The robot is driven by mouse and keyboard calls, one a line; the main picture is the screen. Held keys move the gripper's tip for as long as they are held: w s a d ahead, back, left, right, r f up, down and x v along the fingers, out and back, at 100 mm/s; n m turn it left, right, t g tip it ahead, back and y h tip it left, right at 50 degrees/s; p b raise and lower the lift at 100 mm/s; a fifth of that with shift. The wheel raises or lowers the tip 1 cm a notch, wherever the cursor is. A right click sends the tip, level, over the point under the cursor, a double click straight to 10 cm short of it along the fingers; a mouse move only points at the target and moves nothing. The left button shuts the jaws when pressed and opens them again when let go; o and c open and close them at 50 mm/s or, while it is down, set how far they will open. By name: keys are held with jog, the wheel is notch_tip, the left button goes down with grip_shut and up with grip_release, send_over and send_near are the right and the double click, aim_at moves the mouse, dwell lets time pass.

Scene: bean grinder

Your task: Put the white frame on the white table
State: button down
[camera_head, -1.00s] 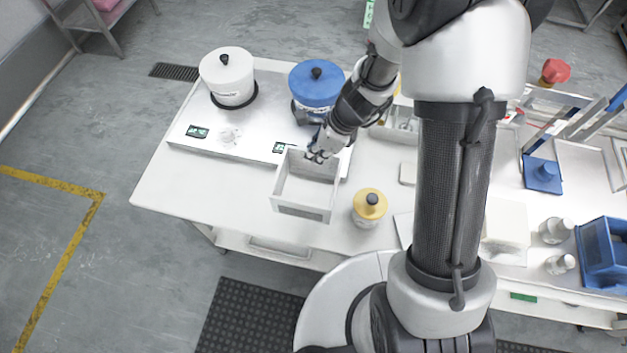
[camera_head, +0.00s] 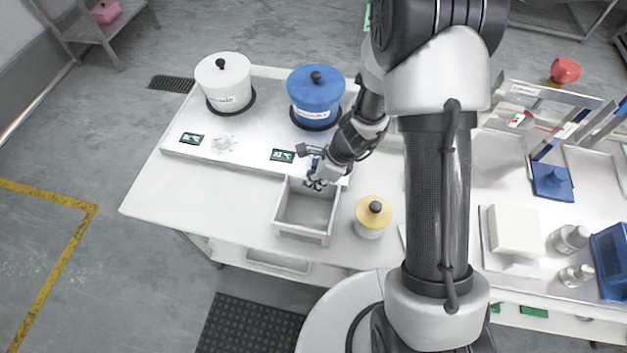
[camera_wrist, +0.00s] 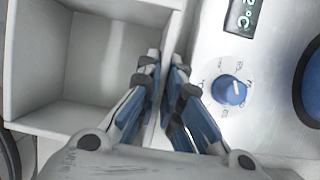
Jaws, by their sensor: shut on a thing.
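The white frame (camera_head: 304,237), an open box-like shape with thin walls, is over the white table (camera_head: 165,205), near its front edge. It looks about level; I cannot tell whether its underside touches the table. My gripper (camera_head: 318,184) is shut on the frame's back wall, near the right corner. In the wrist view, the fingers (camera_wrist: 166,65) straddle the wall of the white frame (camera_wrist: 95,60), its hollow interior to the left. The fingers hide part of that wall.
A blue pot (camera_head: 315,95) and a white pot (camera_head: 225,85) stand on the heater panel (camera_head: 250,135) behind the frame. A yellow-lidded jar (camera_head: 372,218) stands close to its right. The table's left part is clear. Another table with trays and a white block (camera_head: 514,230) is at right.

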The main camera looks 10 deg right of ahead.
jog(key=shift+f, duration=0.2)
jog(key=c, duration=1.8)
grip_release()
jog(key=shift+r, duration=0.1)
jog(key=shift+o, duration=0.2)
jog(key=shift+r, duration=0.1)
